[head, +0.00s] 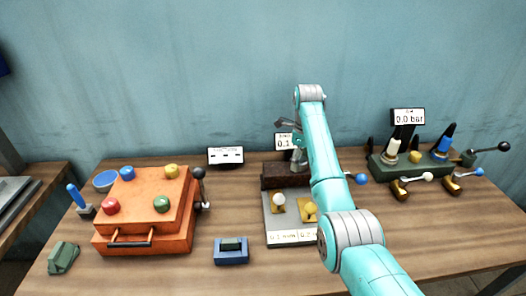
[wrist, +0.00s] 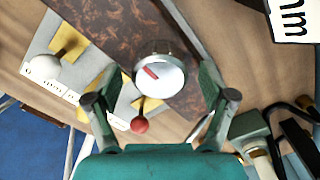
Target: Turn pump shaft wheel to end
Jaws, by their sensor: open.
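In the wrist view a round silver wheel (wrist: 160,76) with a red mark on its pale face stands on a dark brown mottled block (wrist: 110,30). I take it for the pump shaft wheel. My gripper (wrist: 159,88) is open, with one green-padded finger on each side of the wheel and visible gaps between pads and wheel. In the head view the brown block (head: 284,181) stands at the back of a grey plate (head: 276,232). My arm covers the plate's right part, and the wheel is hard to make out there.
A red ball-ended lever (wrist: 140,124) sits close to the wheel. A white-ball lever (wrist: 45,67) stands on a yellow mount. A small display (head: 284,141) stands behind the block. An orange box (head: 145,225) is left, a green valve bench (head: 425,168) right.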

